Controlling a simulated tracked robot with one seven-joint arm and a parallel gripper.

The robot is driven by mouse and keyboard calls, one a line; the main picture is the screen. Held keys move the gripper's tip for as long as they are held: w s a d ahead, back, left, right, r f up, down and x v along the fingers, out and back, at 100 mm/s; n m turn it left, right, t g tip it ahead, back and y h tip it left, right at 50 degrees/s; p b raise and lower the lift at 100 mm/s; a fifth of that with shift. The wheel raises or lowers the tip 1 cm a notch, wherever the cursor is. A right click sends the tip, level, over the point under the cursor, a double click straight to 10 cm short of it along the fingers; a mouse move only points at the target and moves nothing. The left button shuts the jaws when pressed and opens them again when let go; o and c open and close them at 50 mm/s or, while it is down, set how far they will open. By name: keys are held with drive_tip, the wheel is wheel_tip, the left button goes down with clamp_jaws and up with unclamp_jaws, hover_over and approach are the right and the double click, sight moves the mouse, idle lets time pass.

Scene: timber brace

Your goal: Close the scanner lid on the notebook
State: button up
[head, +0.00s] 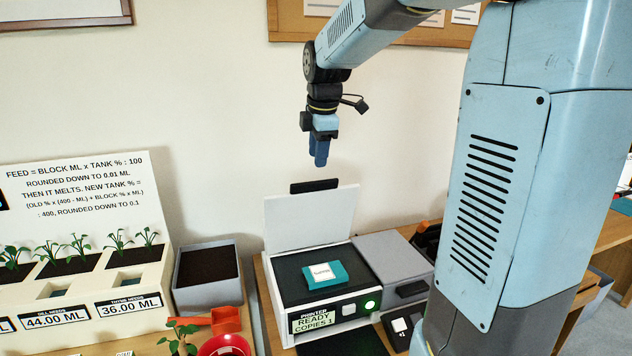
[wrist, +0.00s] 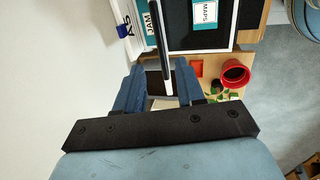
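The scanner (head: 334,318) stands on the wooden bench with its pale grey lid (head: 312,222) raised nearly upright at the back. A black handle (head: 314,185) runs along the lid's top edge. The teal notebook (head: 338,272) with a white label lies on the dark scanner bed; it also shows in the wrist view (wrist: 206,28). My gripper (head: 320,160) points down, just above the lid handle in the head view. In the wrist view my gripper (wrist: 158,80) has its fingers apart, with the lid seen nearly edge-on between and beyond them. It holds nothing.
A grey unit (head: 390,258) stands right of the scanner. A grey soil box (head: 208,280), a planter with seedlings (head: 85,270) and a red pot (head: 224,346) are to the left. The wall is close behind the lid. The air above the notebook is clear.

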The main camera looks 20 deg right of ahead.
sight(316, 181)
drive_tip(key=x, duration=0.9)
drive_tip(key=shift+c, duration=0.3)
clamp_jaws()
